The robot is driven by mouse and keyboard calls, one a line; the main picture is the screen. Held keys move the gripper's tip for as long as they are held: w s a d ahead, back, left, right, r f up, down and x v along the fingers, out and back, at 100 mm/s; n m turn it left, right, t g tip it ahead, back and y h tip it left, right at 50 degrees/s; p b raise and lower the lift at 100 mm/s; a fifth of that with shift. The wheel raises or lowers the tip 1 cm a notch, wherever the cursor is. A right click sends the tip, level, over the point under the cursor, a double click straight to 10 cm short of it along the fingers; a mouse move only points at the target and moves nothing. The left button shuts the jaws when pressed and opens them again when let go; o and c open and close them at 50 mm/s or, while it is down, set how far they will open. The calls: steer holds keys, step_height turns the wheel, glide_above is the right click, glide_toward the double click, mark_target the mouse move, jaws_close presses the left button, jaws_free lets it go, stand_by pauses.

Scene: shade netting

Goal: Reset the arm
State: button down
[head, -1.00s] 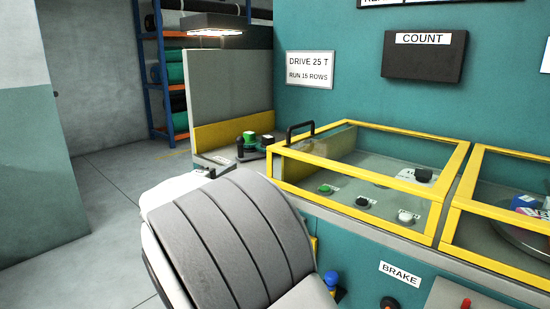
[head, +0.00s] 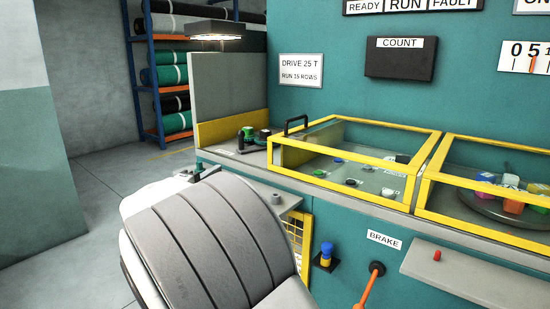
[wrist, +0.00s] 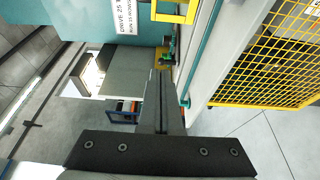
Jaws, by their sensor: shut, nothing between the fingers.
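My arm fills the lower middle of the head view as a large grey and white ribbed link, in front of the teal machine (head: 345,235). It hides part of the counter's left end. In the wrist view my gripper (wrist: 163,105) points away from the camera, with its two dark fingers together and nothing between them. The fingertips appear near the counter's edge and the green part on it, but I cannot tell the gap. In the head view the fingers are not clearly visible behind the arm.
Yellow-framed glass covers (head: 430,178) top the counter. An orange lever (head: 368,289) and a blue knob (head: 326,252) project from its front. A yellow mesh guard (wrist: 275,55) is right in the wrist view. A rack of rolls (head: 170,75) stands behind. Floor at left (head: 85,200) is clear.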

steer(key=s+d+f+m+g+h, duration=0.1)
steer(key=s+d+m+g, duration=0.5)
steer(key=d, duration=0.8)
steer(key=s+d+f+m+g, duration=0.15)
steer(key=s+d+g, duration=0.4)
steer(key=d, duration=0.75)
steer(key=s+d+f+m+y, duration=0.1)
steer(key=s+f+m+y, duration=0.15)
steer(key=s, duration=1.05)
steer(key=s+d+f+m+y, duration=0.15)
steer(key=s+m+y, duration=0.25)
steer(key=s, duration=0.8)
step_height(320, 180, up, 22)
steer(key=p, duration=2.3)
steer(key=shift+s+a, duration=0.35)
steer(key=shift+a, duration=0.1)
